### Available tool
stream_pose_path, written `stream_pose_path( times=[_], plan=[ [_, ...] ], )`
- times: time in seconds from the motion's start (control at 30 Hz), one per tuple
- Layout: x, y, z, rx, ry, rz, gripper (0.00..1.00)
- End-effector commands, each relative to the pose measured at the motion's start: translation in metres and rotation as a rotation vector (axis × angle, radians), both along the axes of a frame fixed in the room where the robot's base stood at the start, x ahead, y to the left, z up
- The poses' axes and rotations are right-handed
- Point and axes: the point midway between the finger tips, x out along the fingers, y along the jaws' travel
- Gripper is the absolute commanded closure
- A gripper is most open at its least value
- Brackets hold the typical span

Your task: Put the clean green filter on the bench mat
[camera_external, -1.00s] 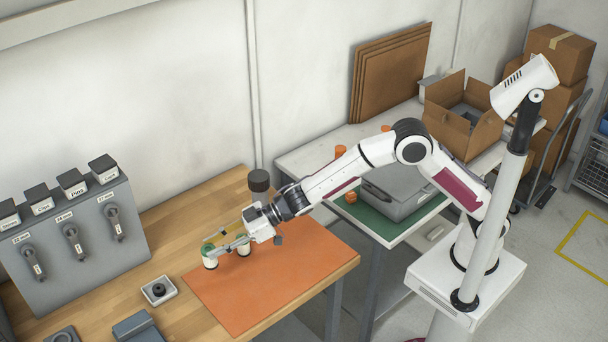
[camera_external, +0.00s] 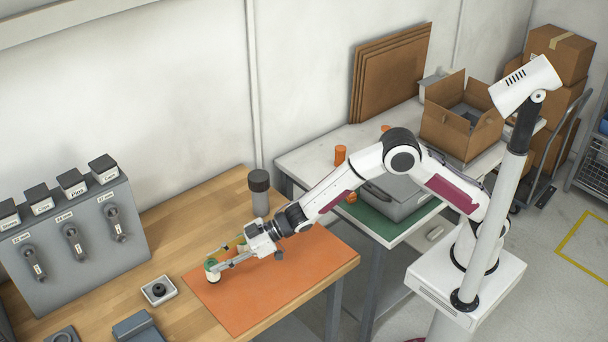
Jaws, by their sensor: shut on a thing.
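The orange bench mat (camera_external: 285,280) lies on the wooden bench. My gripper (camera_external: 212,264) is over the mat's left part, with its fingers pointing left. It is shut on a small white filter with a green top (camera_external: 213,276), which is upright at the fingertips, at or just above the mat. I cannot tell whether its base touches the mat. A second small green-topped piece (camera_external: 241,246) shows behind my gripper and is mostly hidden by it.
A grey cylinder with a dark cap (camera_external: 259,192) stands behind the mat. A small white tray with a black ring (camera_external: 158,291) is to the left. A grey rack with labelled handles (camera_external: 75,240) stands further left. The mat's front and right are clear.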

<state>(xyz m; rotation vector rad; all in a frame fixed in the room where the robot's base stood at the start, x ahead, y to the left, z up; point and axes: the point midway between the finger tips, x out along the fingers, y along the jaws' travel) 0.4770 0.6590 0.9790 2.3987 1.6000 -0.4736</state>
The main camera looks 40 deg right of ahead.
Motion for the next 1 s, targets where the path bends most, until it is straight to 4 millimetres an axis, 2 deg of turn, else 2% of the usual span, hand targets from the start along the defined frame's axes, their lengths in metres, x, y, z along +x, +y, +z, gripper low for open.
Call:
stream_pose_path(
  times=[0.13, 0.5, 0.97, 1.0],
  plan=[
    [0.0, 0.0, -0.004, -0.001, 0.001, 0.0, 0.9],
    [0.0, 0.0, -0.036, -0.001, 0.001, -0.001, 0.9],
    [0.0, 0.0, -0.04, 0.0, 0.0, 0.0, 0.9],
    [0.0, 0.0, -0.041, 0.0, 0.0, 0.0, 0.69]
  ],
)
